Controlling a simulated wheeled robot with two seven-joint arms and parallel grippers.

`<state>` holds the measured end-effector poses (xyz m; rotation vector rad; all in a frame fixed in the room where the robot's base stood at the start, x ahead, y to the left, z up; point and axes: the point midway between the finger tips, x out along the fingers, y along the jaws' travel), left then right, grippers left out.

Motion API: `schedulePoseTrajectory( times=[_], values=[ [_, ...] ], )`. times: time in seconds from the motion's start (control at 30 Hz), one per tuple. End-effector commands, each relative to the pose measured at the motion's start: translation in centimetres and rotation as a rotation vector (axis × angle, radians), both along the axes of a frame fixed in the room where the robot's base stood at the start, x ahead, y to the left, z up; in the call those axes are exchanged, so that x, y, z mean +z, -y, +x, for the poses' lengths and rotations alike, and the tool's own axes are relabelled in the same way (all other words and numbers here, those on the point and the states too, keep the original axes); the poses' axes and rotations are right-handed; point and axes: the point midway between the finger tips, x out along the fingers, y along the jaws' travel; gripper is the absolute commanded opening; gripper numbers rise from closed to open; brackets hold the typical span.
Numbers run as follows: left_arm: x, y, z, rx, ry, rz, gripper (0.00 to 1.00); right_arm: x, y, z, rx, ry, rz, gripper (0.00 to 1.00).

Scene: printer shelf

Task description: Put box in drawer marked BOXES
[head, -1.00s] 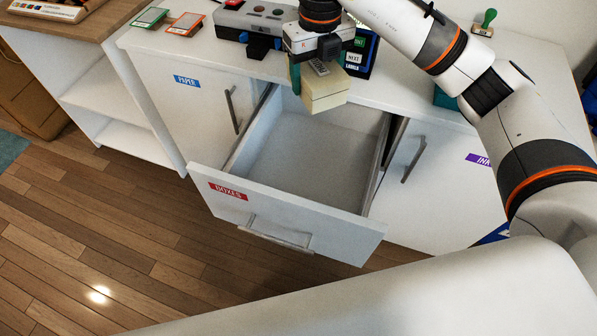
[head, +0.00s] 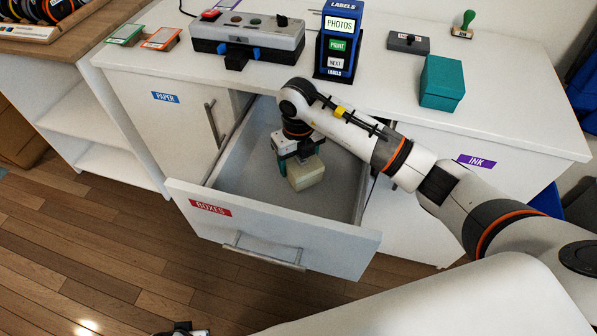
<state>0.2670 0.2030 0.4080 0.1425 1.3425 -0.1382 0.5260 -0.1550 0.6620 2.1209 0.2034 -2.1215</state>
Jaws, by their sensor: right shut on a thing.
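I cannot tell whether the box touches the floor. My right gripper (head: 296,163) points down into the drawer and is shut on the box.
On the counter stand a grey device (head: 246,36), a blue LABELS unit (head: 340,42) with a PHOTOS screen, a teal box (head: 441,83), a dark grey block (head: 408,43) and a green stamp (head: 463,24). The PAPER door (head: 165,97) and INK door (head: 476,161) flank the drawer, both shut.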

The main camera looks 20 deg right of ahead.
Motion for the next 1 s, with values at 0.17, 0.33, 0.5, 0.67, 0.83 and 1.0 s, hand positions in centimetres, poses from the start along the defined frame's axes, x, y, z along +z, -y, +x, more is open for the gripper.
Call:
schedulePoseTrajectory(
  times=[0.17, 0.33, 0.5, 0.67, 0.83, 1.0],
  values=[
    [0.9, 0.0, 0.3, 0.001, 0.007, -0.001, 0.32, -2.1, 0.0, -0.1, 0.0, -0.002, 0.0, 0.45],
    [2.1, 0.0, 0.6, 0.002, 0.014, -0.001, 0.32, -4.2, 0.0, 0.0, 0.0, -0.001, 0.0, 0.45],
    [2.4, 0.0, 0.7, 0.002, 0.013, -0.001, 0.32, -4.4, 0.0, 0.0, 0.001, 0.001, 0.0, 0.45],
    [2.4, 0.0, 0.7, 0.002, 0.013, -0.001, 0.32, -4.5, 0.0, 0.0, 0.001, 0.0, 0.0, 0.45],
    [3.0, 0.1, 0.9, 0.003, 0.02, -0.002, 0.32, -4.7, 0.0, 0.0, 0.0, 0.0, -0.001, 0.73],
    [3.0, 0.1, 0.9, 0.002, 0.02, -0.002, 0.32, -4.7, 0.0, 0.0, 0.0, 0.0, 0.0, 0.9]
  ],
)
